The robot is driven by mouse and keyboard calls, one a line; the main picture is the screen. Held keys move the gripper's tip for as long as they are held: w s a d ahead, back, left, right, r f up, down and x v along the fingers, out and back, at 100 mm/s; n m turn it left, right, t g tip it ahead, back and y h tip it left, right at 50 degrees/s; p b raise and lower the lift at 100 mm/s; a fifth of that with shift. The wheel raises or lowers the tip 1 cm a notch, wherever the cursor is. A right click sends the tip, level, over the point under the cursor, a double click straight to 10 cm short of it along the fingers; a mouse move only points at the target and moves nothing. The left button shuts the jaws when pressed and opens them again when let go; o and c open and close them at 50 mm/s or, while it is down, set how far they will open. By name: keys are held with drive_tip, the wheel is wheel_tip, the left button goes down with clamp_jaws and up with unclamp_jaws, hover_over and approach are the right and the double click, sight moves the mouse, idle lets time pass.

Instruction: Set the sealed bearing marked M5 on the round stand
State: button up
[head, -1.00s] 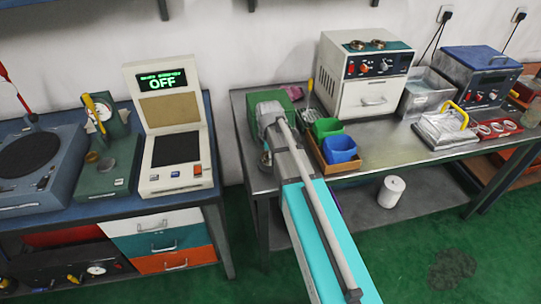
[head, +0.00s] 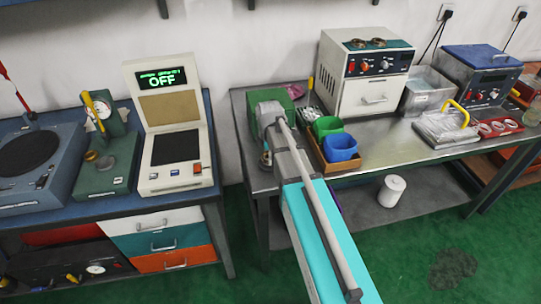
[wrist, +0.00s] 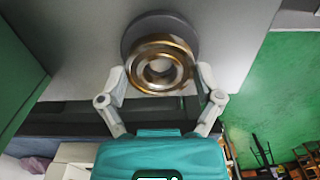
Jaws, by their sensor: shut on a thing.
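My gripper (wrist: 160,78) is shut on a brass-coloured bearing ring (wrist: 143,80), with one finger on each side of it. A round grey disc, the stand (wrist: 133,33), shows beyond the ring in the wrist view. The ring overlaps the lower part of the disc, and the disc's far edge sticks out past it. I cannot tell whether the ring touches the stand or hangs above it. No M5 marking is readable. In the head view my arm hides the ring, and the gripper is at the left end of the metal bench.
A green box (head: 268,98) stands close behind my gripper. An orange-brown tray (head: 338,166) with green and blue bins (head: 341,147) is to the right. A white oven-like unit (head: 362,75) with two brass rings on top stands behind. The middle of the metal bench (head: 392,145) is clear.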

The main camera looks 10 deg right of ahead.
drive_tip(key=shift+f+b, duration=0.5)
drive_tip(key=shift+f, duration=0.05)
idle(0.5)
drive_tip(key=o, duration=0.9)
drive_tip(key=shift+c, duration=0.2)
drive_tip(key=shift+r+p, duration=3.5)
drive_tip(key=shift+r, duration=0.05)
